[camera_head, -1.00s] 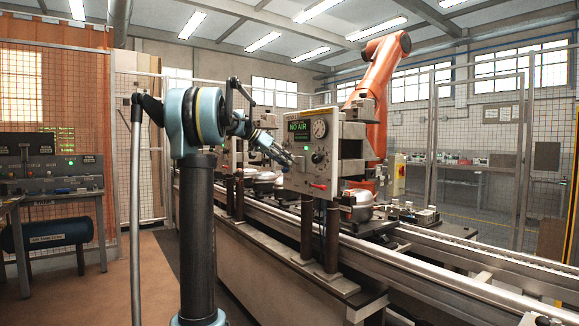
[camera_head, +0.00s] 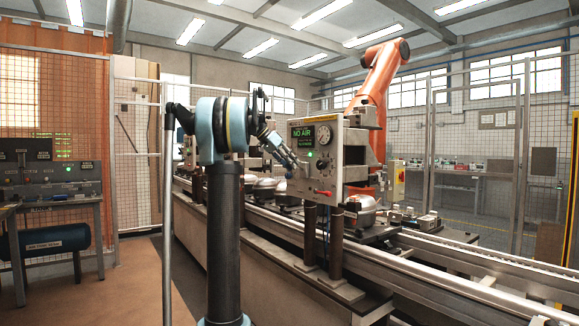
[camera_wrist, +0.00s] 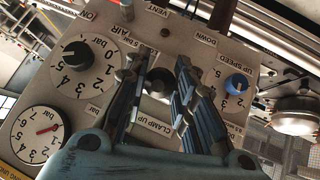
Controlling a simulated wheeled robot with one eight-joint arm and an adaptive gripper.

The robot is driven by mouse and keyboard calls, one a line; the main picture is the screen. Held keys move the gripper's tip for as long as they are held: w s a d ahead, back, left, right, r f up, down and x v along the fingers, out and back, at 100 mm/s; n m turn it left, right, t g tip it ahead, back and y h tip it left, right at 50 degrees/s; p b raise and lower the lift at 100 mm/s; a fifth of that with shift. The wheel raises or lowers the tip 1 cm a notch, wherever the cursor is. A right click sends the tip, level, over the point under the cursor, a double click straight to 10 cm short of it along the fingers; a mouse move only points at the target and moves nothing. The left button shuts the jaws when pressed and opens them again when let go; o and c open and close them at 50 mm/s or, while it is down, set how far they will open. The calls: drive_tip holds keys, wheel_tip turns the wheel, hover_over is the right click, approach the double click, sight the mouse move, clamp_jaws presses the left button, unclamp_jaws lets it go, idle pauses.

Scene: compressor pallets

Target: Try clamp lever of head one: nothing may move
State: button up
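The head-one control panel (camera_head: 318,160) stands over the line, its green screen reading NO AIR. In the wrist view the panel face (camera_wrist: 215,70) is upside down. A dark round knob (camera_wrist: 159,84), perhaps the clamp lever's end, lies between the CLAMP UP label (camera_wrist: 154,126) and the DOWN label (camera_wrist: 205,38). My gripper (camera_wrist: 158,72) is at the panel, its fingers apart on either side of the knob; whether they touch it is unclear. In the head view my gripper (camera_head: 293,164) is small and reaches the panel's left side.
The wrist view shows a black pressure knob (camera_wrist: 77,55), a red-needled gauge (camera_wrist: 38,133) and a blue UP SPEED knob (camera_wrist: 236,84) close to the fingers. A red-tipped lever (camera_head: 324,193) sits low on the panel. An orange robot (camera_head: 378,85) stands behind. Conveyor rails (camera_head: 440,262) run in front.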

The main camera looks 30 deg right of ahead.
drive_tip(key=o, duration=0.5)
drive_tip(key=shift+w+f, duration=0.1)
drive_tip(key=shift+w, duration=0.05)
drive_tip(key=v, duration=1.2)
drive_tip(key=shift+a+f, duration=0.1)
